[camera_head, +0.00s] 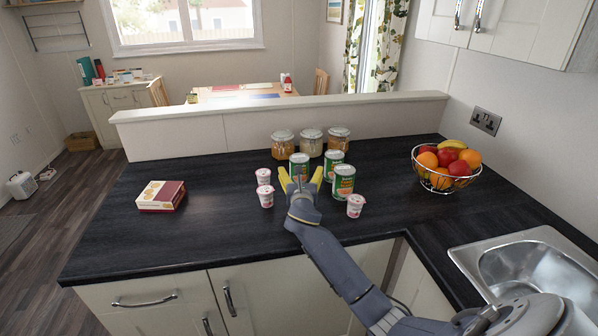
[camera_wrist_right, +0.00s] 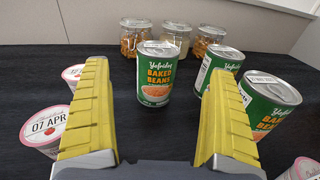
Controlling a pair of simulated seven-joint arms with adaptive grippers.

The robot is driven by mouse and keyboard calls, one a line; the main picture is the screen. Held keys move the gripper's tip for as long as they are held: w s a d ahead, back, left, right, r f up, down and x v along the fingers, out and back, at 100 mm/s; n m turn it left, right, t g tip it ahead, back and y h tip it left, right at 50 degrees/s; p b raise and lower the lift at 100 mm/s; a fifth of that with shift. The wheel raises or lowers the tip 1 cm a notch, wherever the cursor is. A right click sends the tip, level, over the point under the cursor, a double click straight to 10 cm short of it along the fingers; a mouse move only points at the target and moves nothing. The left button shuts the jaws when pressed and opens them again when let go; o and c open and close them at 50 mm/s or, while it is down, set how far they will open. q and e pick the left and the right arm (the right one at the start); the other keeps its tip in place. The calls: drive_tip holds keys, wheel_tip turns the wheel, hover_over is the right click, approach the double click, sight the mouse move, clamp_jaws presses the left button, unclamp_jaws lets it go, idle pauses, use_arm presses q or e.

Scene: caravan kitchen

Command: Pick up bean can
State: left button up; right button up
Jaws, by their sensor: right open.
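Several green bean cans stand on the dark counter. One bean can (camera_wrist_right: 157,74) shows between my right gripper's fingers in the wrist view, a little beyond the tips; in the head view the same can (camera_head: 299,166) is just behind the gripper. My right gripper (camera_head: 301,181) is open and empty, with yellow pads on its fingers (camera_wrist_right: 155,110). A second can (camera_head: 333,164) stands to the right, and a third can (camera_head: 343,182) stands nearer the front; in the wrist view both are partly behind or beside the right finger. My left gripper is not in view.
White yogurt cups stand left (camera_head: 265,196) and right (camera_head: 355,205) of the gripper. Three glass jars (camera_head: 311,142) stand behind the cans. A fruit basket (camera_head: 445,168) and sink (camera_head: 530,265) are at right. A red-and-cream box (camera_head: 162,195) lies left, with clear counter around it.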

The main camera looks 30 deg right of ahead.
sight(299, 157)
drive_tip(key=shift+x, duration=5.3)
drive_tip(key=shift+a+r, duration=0.1)
drive_tip(key=shift+r, duration=0.05)
drive_tip(key=c, duration=1.7)
